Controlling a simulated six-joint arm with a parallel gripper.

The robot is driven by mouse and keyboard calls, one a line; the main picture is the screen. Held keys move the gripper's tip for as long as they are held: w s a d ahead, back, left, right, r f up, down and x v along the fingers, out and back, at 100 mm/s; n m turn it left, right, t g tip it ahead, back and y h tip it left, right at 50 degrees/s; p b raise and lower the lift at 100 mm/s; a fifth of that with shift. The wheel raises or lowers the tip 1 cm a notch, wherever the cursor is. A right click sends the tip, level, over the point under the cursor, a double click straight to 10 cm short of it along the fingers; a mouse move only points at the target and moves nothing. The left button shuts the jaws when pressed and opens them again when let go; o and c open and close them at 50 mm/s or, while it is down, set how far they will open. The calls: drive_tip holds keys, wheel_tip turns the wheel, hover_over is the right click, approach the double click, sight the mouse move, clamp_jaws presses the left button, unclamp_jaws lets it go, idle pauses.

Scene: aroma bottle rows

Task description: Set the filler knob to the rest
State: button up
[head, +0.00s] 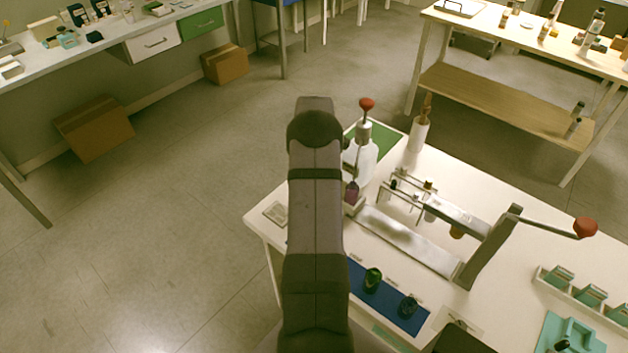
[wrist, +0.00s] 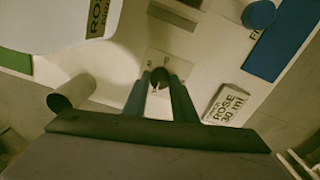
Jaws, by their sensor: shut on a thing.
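The filler knob (wrist: 160,76) is a small dark round knob with a pale mark, in the wrist view. It stands on a pale plate (wrist: 176,64) with small markings, too small to read. My gripper (wrist: 161,82) has its two fingers on either side of the knob and is shut on it. In the head view my arm hides the gripper and the knob. A large white bottle (wrist: 55,22) labelled ROSE is at the upper left of the wrist view; it also shows in the head view (head: 361,160).
A card (wrist: 228,105) reading ROSE 30 ml lies right of the fingers. A grey cylinder (wrist: 72,90) is close on the left. A blue mat (head: 402,311) with dark bottles and a metal press with a red-ended lever (head: 585,227) are on the white table.

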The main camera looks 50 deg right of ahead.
idle(0.3)
drive_tip(key=o, duration=1)
drive_tip(key=shift+o, duration=0.2)
drive_tip(key=shift+r, duration=0.1)
drive_tip(key=shift+r+b, duration=0.7)
drive_tip(key=shift+r, duration=2.95)
